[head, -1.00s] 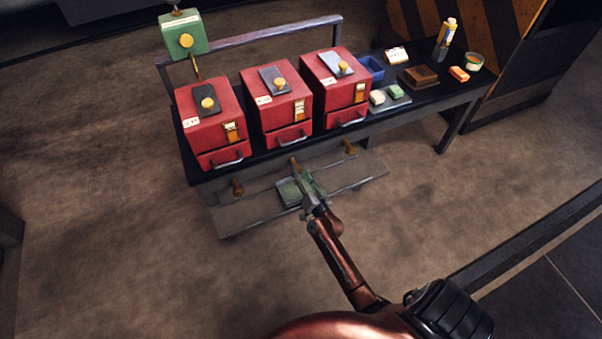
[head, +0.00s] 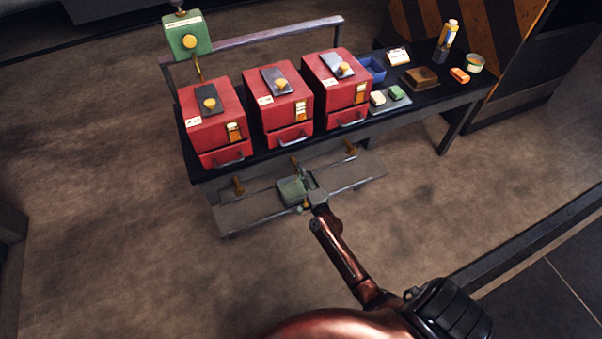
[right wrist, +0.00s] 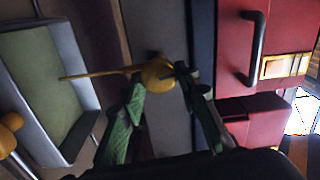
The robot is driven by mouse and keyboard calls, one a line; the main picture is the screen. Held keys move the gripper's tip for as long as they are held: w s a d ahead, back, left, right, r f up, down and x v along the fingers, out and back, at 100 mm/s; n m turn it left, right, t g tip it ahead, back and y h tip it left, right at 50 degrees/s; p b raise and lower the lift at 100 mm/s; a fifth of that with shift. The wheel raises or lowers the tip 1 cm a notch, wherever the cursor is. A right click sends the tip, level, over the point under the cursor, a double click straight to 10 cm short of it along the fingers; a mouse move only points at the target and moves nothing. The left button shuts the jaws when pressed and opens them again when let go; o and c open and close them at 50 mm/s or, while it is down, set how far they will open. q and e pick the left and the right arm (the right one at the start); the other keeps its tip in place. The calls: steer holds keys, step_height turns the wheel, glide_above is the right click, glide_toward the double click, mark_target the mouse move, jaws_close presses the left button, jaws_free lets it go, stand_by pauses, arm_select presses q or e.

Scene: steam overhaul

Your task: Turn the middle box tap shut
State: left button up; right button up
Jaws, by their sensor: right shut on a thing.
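Three red boxes stand in a row on the bench; the middle box (head: 284,105) has a grey plate and brass knob on top. A thin brass lever points left from the tap there. My left gripper is not in view.
A left tap (head: 238,185) and a right tap (head: 351,150) flank the middle one. A green-grey tray (head: 291,190) lies on the low shelf (head: 245,215) close beside my gripper. The bench edge overhangs the taps. The floor in front is clear.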

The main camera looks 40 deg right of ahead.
steer(key=shift+f+m, duration=0.15)
steer(key=shift+m, duration=0.45)
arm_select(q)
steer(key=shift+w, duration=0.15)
arm_select(e)
steer(key=o, duration=1.1)
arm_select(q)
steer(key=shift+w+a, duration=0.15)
arm_select(e)
steer(key=shift+s, duration=0.15)
steer(key=v, duration=1.1)
steer(key=shift+s+a, duration=0.1)
steer(key=shift+s, duration=0.25)
